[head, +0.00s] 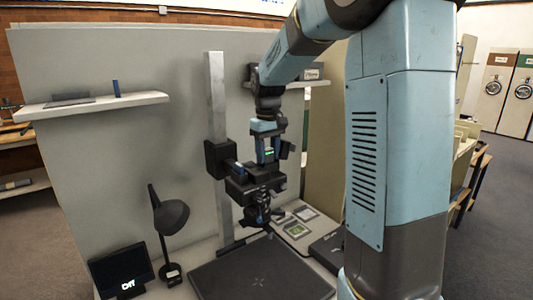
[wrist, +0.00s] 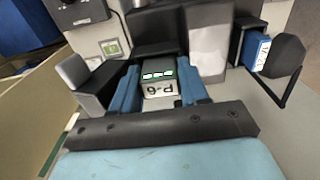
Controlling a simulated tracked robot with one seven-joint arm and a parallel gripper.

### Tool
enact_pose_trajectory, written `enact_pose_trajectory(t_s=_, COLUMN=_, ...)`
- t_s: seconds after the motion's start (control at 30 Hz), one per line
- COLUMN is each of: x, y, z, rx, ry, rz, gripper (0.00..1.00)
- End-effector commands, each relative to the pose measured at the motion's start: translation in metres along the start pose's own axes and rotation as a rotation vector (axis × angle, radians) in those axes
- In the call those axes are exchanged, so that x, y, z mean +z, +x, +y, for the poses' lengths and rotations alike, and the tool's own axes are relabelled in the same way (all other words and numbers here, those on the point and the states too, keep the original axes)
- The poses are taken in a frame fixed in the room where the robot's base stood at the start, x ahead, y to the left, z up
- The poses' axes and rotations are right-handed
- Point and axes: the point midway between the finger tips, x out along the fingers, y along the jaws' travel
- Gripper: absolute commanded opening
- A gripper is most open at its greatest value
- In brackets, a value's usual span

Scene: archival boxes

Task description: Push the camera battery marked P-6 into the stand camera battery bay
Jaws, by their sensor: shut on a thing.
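My gripper (head: 268,152) points down over the black stand camera (head: 250,188) on the grey column. In the wrist view its two blue fingers (wrist: 158,88) are shut on the camera battery (wrist: 160,91), one on each side. The battery's pale label reads P-6, upside down in this view, and green lights (wrist: 158,75) glow on its dark part. A dark block of the camera (wrist: 158,48) lies just beyond the battery. The bay opening is hidden, so I cannot tell whether the battery's lower end is inside it.
The grey column (head: 216,120) stands close left of my gripper. A blue part with a black guard (wrist: 257,50) sticks out at the right in the wrist view. Below are a dark baseboard (head: 262,272), a desk lamp (head: 171,215) and a small screen (head: 121,271). A shelf (head: 92,106) is on the panel.

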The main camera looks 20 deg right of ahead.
Motion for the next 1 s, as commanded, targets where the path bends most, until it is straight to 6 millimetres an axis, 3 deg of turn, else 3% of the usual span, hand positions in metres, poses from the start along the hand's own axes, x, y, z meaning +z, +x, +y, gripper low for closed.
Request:
enact_pose_trajectory(t_s=0.03, x=0.0042, y=0.0114, z=-0.0010, rx=-0.010, ry=0.002, rz=-0.024, gripper=0.13)
enact_pose_trajectory(t_s=0.1, x=0.0043, y=0.0114, z=-0.0010, rx=-0.010, ry=0.003, rz=-0.024, gripper=0.13)
enact_pose_trajectory(t_s=0.13, x=0.0043, y=0.0114, z=-0.0010, rx=-0.010, ry=0.003, rz=-0.024, gripper=0.47)
enact_pose_trajectory(t_s=0.4, x=0.0045, y=0.0114, z=-0.0001, rx=-0.009, ry=0.003, rz=-0.024, gripper=0.73)
enact_pose_trajectory(t_s=1.0, x=0.0054, y=0.0105, z=0.0034, rx=-0.006, ry=0.008, rz=-0.024, gripper=0.74)
